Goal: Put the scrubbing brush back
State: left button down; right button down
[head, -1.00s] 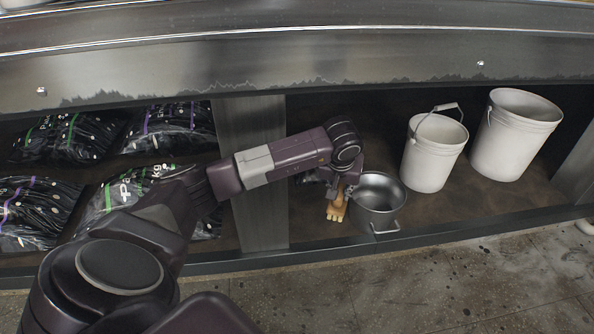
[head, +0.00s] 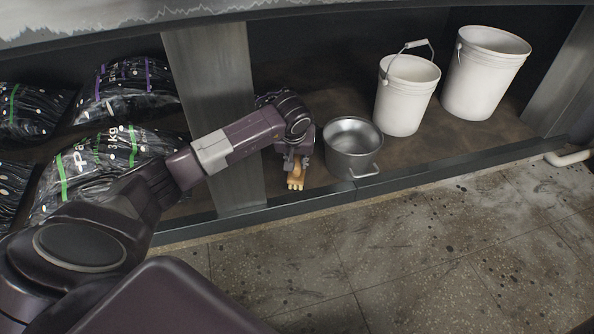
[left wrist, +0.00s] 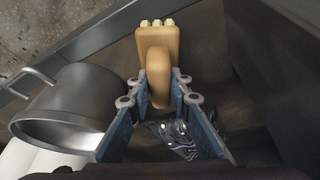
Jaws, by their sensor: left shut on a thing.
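The scrubbing brush (head: 296,178) has a tan wooden body with pale bristle tufts. My left gripper (head: 297,160) is shut on it, inside the low shelf bay just left of a steel pot. In the left wrist view the brush (left wrist: 158,47) sticks out beyond the fingertips of the left gripper (left wrist: 158,82), with its narrower part between them. The bristle tufts show at its far end. I cannot tell whether the brush touches the shelf floor. My right gripper is not in view.
The steel pot (head: 353,148) stands close to the right of the brush; it also shows in the left wrist view (left wrist: 62,118). Two white buckets (head: 407,98) (head: 484,75) stand further right. A steel post (head: 212,105) and black bags (head: 108,152) are left. The floor (head: 430,240) is clear.

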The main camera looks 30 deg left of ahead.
pick_arm(q)
notch_tip(320, 180, down, 3)
jog(key=shift+r+b, duration=0.15)
jog(key=shift+b, duration=0.4)
jog(key=shift+r, duration=0.2)
jog(key=shift+f, duration=0.15)
jog(key=c, duration=1.8)
grip_release()
jog(key=shift+o, duration=0.2)
